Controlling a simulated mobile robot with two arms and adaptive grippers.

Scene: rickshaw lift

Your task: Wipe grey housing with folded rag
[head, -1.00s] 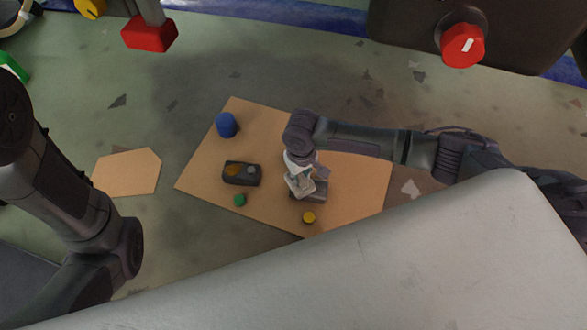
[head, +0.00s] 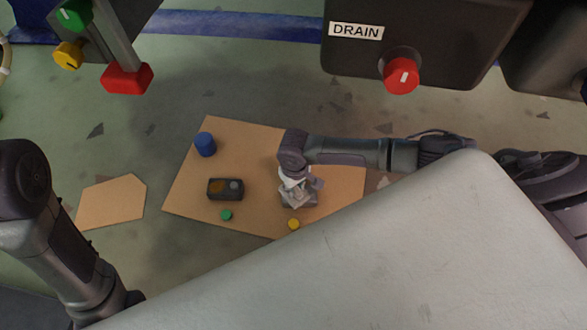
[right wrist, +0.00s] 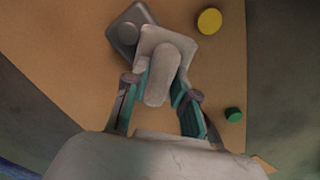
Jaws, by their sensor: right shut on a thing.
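The grey housing (head: 312,201) lies on the right part of a brown sheet, partly covered by my right gripper (head: 299,190) and a pale rag. In the right wrist view the housing (right wrist: 127,32) shows a rounded grey block with a round raised spot. My right gripper (right wrist: 160,95) is shut on the folded rag (right wrist: 160,62), which overlaps the housing's edge. I cannot tell how firmly the rag touches it. My left arm comes in at the left of the head view, but its gripper is out of view.
A dark box (head: 225,189) with an orange patch lies left on the brown sheet (head: 250,145). A blue cylinder (head: 205,144), a green cap (head: 226,215) and a yellow cap (head: 293,224) stand around it. A DRAIN panel with a red knob (head: 401,76) hangs above.

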